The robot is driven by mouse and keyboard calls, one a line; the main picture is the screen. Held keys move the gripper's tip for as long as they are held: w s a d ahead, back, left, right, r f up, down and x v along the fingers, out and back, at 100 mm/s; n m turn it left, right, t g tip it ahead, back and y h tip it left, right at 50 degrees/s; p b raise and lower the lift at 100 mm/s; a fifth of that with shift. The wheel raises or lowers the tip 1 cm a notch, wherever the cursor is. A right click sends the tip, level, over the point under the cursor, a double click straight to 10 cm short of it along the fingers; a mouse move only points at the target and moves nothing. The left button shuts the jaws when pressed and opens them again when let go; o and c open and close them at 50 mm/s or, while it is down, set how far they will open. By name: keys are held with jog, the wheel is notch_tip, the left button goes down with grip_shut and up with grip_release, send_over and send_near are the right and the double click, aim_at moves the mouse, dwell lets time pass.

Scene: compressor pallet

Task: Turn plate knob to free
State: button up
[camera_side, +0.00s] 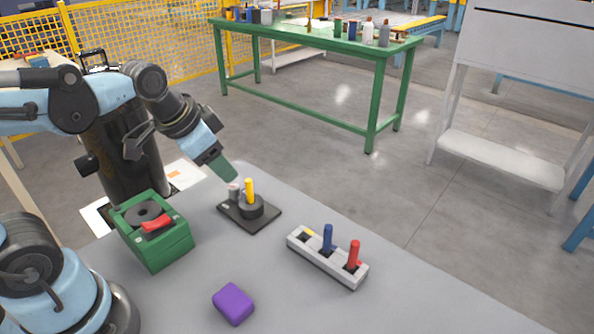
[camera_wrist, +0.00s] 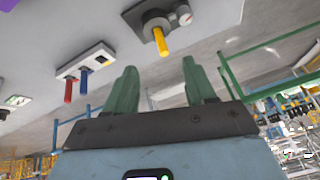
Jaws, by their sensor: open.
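A dark plate (camera_side: 263,222) lies on the grey table, and it also shows at the top of the wrist view (camera_wrist: 137,12). On it stand a black round holder (camera_side: 251,207) with an upright yellow peg (camera_side: 249,188) and a small grey knob (camera_side: 233,190) with a red mark. In the wrist view the knob (camera_wrist: 183,14) sits beside the holder. My gripper (camera_side: 224,170) is just above and behind the plate, touching nothing that I can see. Its two green fingers (camera_wrist: 160,72) are apart and empty. The knob's exact setting is too small to read.
A green box (camera_side: 170,245) with a red handle stands left of the plate. A pale block (camera_side: 325,262) with blue and red pegs stands to the right. A purple block (camera_side: 233,304) lies in front. Bare table lies between them.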

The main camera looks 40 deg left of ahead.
aim_at(233, 187)
jog(key=w+a+m+g, duration=0.6)
jog(key=w+m, duration=0.1)
jog(key=m, duration=0.4)
jog(key=f, duration=1.2)
jog(key=shift+s, duration=0.25)
grip_shut()
jog(key=shift+n, duration=3)
